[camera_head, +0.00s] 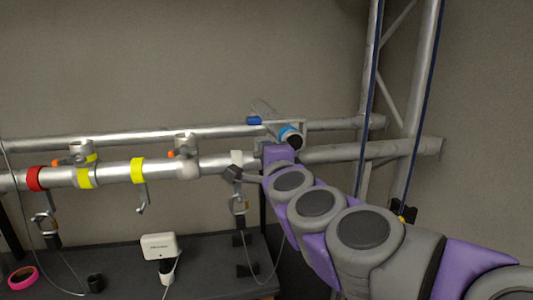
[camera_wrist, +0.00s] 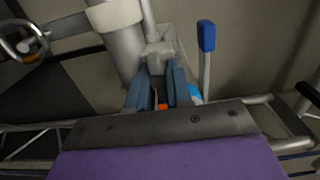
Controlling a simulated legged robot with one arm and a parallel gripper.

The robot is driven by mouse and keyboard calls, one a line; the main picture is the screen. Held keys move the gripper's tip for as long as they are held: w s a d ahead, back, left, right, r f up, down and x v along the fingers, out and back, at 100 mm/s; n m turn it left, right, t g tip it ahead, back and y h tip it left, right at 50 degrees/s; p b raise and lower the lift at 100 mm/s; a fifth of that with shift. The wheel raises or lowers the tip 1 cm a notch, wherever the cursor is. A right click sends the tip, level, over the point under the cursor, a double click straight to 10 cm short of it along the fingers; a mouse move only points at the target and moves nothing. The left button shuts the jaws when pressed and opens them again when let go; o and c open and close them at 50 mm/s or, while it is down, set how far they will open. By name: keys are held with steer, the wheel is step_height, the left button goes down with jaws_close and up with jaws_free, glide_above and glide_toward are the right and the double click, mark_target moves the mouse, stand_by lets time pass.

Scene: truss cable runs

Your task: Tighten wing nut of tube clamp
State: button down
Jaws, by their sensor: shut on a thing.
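My gripper (camera_wrist: 157,78) shows in the wrist view with its two blue-grey fingers close together. A small orange part (camera_wrist: 163,106), which looks like the wing nut, shows between the fingers, and they are shut on it. Most of it is hidden by the fingers. A pale grey clamp body (camera_wrist: 166,45) stands just beyond the fingertips. In the head view my arm reaches to the right part of the truss and hides the fingertips. Two other tube clamps (camera_head: 81,150) (camera_head: 186,143) with orange parts sit further left on the tubes.
A blue-tipped lever (camera_wrist: 207,38) rises right beside the fingers. The front truss tube (camera_head: 112,173) carries red and yellow bands and a hanging hook (camera_head: 141,208). Cables hang down to a dark table (camera_head: 210,265) holding a white box (camera_head: 159,246) and a pink ring (camera_head: 22,277).

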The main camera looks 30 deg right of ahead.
steer(key=shift+a+f, duration=0.1)
steer(key=shift+f, duration=0.3)
steer(key=c, duration=1.4)
jaws_free()
steer(key=shift+o, duration=1.4)
steer(key=shift+d+r, duration=0.2)
steer(key=shift+r, duration=0.05)
steer(key=shift+s, duration=0.1)
steer(key=b+v, duration=0.1)
steer(key=v, duration=1.6)
steer(key=shift+s+a, duration=0.15)
steer(key=shift+s, duration=0.05)
